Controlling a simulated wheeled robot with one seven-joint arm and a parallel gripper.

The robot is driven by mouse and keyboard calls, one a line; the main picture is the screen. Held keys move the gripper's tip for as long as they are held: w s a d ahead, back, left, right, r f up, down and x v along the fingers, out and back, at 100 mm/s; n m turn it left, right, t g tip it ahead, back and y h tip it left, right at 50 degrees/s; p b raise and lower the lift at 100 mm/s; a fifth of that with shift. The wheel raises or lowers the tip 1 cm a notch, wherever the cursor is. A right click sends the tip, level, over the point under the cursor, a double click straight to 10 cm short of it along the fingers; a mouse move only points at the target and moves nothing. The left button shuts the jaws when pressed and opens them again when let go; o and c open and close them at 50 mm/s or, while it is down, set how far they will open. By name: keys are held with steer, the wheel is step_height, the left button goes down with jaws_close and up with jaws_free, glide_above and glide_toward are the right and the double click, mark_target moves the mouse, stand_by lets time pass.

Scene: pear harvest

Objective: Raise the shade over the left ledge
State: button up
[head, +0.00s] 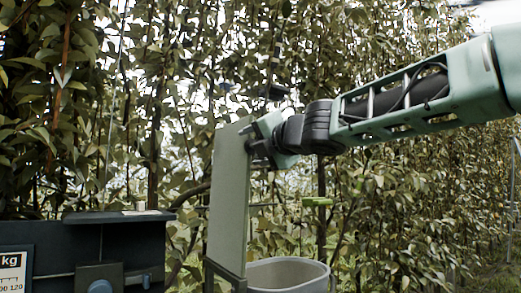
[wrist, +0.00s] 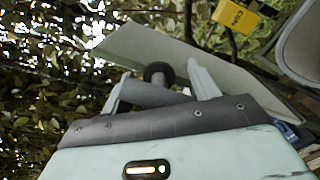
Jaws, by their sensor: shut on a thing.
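The shade appears to be the flat pale grey-green panel (head: 228,190), standing near upright right of the dark ledge (head: 118,215) in the head view. Its broad face also shows behind the fingers in the wrist view (wrist: 150,45). My gripper (head: 254,148) is at the panel's upper right side. In the wrist view my gripper (wrist: 158,76) has its two fingers on either side of a grey cylindrical handle (wrist: 150,95) with a black round end, and is shut on it. How the handle joins the panel is partly hidden.
A grey bin (head: 288,275) stands low, right of the panel; its rim shows in the wrist view (wrist: 290,45). A scale sign marked kg (head: 13,272) is at the lower left. A yellow tag (wrist: 236,16) hangs near the bin. Dense foliage fills the back.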

steer(key=shift+s+a+r, duration=0.2)
steer(key=shift+s+a, duration=0.1)
steer(key=o, duration=1.2)
steer(key=shift+w+d+f, duration=0.1)
steer(key=shift+f, duration=0.05)
steer(key=shift+s+d, duration=0.35)
steer(key=v, duration=1.6)
steer(key=shift+s+d+b, duration=0.1)
steer(key=shift+s+b, duration=0.1)
steer(key=shift+b, duration=0.1)
